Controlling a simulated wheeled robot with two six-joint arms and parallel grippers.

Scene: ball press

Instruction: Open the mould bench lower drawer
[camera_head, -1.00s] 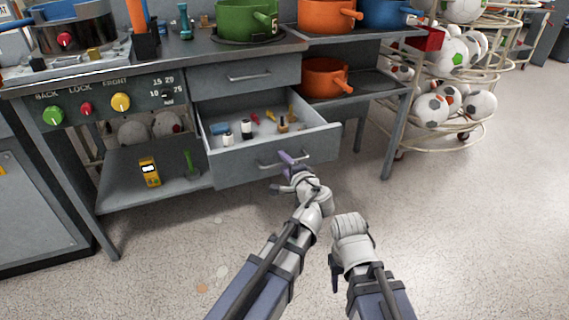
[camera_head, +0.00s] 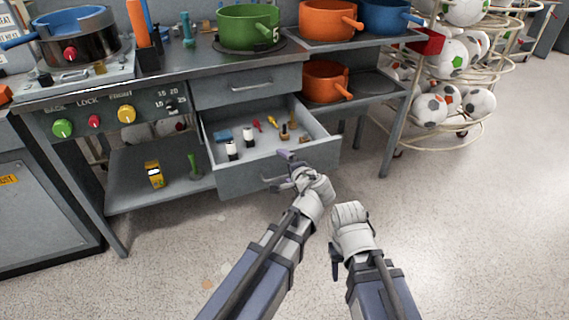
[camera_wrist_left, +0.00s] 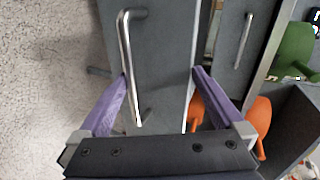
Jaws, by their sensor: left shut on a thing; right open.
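The mould bench lower drawer (camera_head: 245,178) is pulled well out, and its inside shows. It also shows in the left wrist view (camera_wrist_left: 165,50). Its bar handle (camera_wrist_left: 126,45) lies beside the tip of one purple finger; the other finger is over by the drawer's top edge. My left gripper (camera_head: 284,165) is at the drawer front, shut on the handle; the exact contact is partly hidden. My right gripper (camera_head: 335,270) is open, low in front of the bench and clear of it; its fingers are small and partly hidden.
Small bottles and tools (camera_head: 248,135) lie in the drawer. The upper drawer (camera_head: 247,86) is shut. Pots (camera_head: 248,26) stand on the bench. A yellow meter (camera_head: 154,174) is on the lower shelf. A ball rack (camera_head: 455,85) stands right. The floor (camera_head: 450,230) is clear.

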